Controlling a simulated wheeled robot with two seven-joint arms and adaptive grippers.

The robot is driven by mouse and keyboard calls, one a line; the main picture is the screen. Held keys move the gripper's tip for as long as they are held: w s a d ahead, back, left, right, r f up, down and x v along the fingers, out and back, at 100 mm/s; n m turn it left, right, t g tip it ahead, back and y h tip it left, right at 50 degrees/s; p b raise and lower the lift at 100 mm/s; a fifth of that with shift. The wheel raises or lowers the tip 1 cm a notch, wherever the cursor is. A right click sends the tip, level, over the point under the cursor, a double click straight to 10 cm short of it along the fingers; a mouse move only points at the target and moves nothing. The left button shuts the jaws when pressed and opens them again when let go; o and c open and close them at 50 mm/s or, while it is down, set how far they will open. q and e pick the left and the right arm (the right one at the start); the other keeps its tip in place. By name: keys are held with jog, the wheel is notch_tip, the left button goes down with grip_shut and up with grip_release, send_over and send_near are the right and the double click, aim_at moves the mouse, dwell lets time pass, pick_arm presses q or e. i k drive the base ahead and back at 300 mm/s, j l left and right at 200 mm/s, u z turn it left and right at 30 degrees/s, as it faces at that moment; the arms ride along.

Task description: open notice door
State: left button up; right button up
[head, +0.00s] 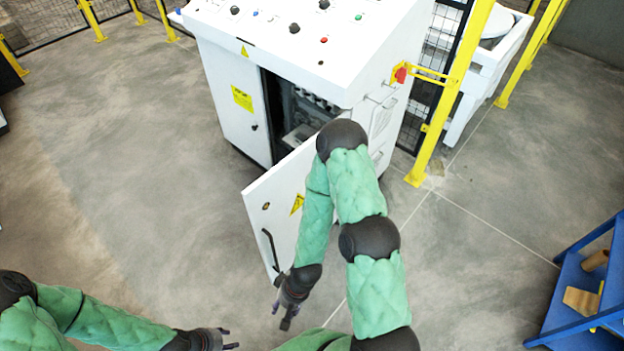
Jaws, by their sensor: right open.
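The white cabinet (218,75) stands at the top centre with its right front door (262,207) swung outward, showing a dark interior with parts inside. The door carries a yellow warning triangle and a black handle (270,248) near its free edge. My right gripper (281,318) is open and empty, just below the door's lower edge and near the handle, apart from it as far as I can see. My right arm hides part of the door and the hinge side. My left gripper (232,339) is low at the bottom left, fingers apart and empty, away from the door.
The cabinet's left door (226,100) is closed. A yellow post (452,95) with black mesh fencing stands to the right of the cabinet. A blue shelf unit (570,300) holding brown items is at the lower right. The floor at left is clear.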

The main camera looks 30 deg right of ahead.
aim_at(239, 86)
jog(key=z, duration=1.05)
jog(key=j+u, duration=0.3)
jog(key=i+j+u, duration=0.25)
jog(key=j, duration=0.15)
jog(key=j+u, duration=0.3)
jog(key=i+j+u, duration=0.3)
jog(key=i+j, duration=0.25)
jog(key=i, duration=0.25)
jog(key=i+j, duration=0.25)
jog(key=i, duration=0.3)
jog(key=i+j+z, duration=0.1)
jog(key=i, duration=0.4)
jog(key=i+l+z, duration=0.1)
jog(key=i+z, duration=0.15)
jog(key=z, duration=0.15)
jog(key=i+z, duration=0.25)
jog(key=z, duration=0.15)
jog(key=i+z, duration=0.35)
jog(key=i+j+z, duration=0.15)
jog(key=z, duration=0.25)
jog(key=i+z, duration=0.35)
jog(key=i, duration=0.2)
